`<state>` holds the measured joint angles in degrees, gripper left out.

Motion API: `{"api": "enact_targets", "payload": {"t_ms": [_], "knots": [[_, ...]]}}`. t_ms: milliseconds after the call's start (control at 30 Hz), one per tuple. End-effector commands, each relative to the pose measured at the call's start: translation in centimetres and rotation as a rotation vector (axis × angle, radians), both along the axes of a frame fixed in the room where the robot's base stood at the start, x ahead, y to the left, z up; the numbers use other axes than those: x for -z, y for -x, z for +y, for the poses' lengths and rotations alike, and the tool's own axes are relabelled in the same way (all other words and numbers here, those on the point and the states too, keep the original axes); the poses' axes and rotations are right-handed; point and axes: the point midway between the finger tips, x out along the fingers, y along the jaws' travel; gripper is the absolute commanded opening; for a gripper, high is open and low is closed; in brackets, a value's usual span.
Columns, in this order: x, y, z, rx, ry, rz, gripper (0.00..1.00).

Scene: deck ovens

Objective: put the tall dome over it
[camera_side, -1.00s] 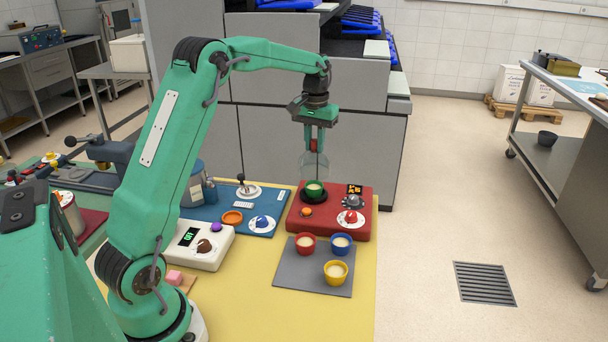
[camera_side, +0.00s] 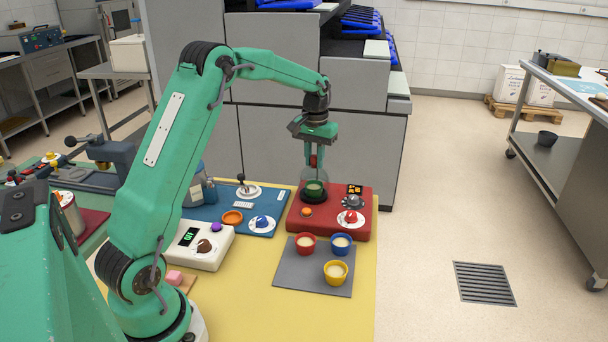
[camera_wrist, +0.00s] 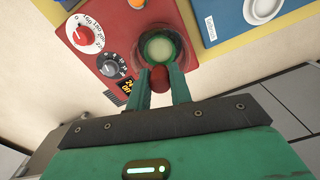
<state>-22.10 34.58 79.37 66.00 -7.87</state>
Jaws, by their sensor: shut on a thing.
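My gripper (camera_side: 314,162) is shut on the red knob (camera_wrist: 159,76) of a clear dome (camera_side: 314,174). The dome hangs upright below the fingers and is hard to see against the background. A green cup (camera_side: 314,190) with pale contents stands on the dark round plate at the back left of the red appliance (camera_side: 352,225). The dome is around the upper part of this cup in the side view. In the wrist view the green cup (camera_wrist: 160,47) shows through the dome, between and beyond the fingertips. I cannot tell whether the dome's rim touches the plate.
The red appliance carries a red dial (camera_side: 351,217), a grey knob, a small display and an orange button. A grey mat (camera_side: 290,275) in front holds a red, a blue and a yellow cup. A blue panel (camera_side: 235,220) and a white box (camera_side: 190,255) lie left.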

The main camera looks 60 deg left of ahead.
Motion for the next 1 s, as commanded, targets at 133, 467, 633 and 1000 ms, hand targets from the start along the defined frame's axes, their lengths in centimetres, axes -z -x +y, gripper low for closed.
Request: {"api": "enact_targets", "payload": {"t_ms": [133,467,633,1000], "knots": [[0.8,0.0,0.0,0.000,0.000,0.001,0.03],[1.6,0.0,0.0,0.000,0.000,0.001,0.03],[1.6,0.0,0.0,0.000,0.000,0.000,0.03],[1.5,0.0,0.0,0.000,0.000,0.000,0.03]]}}
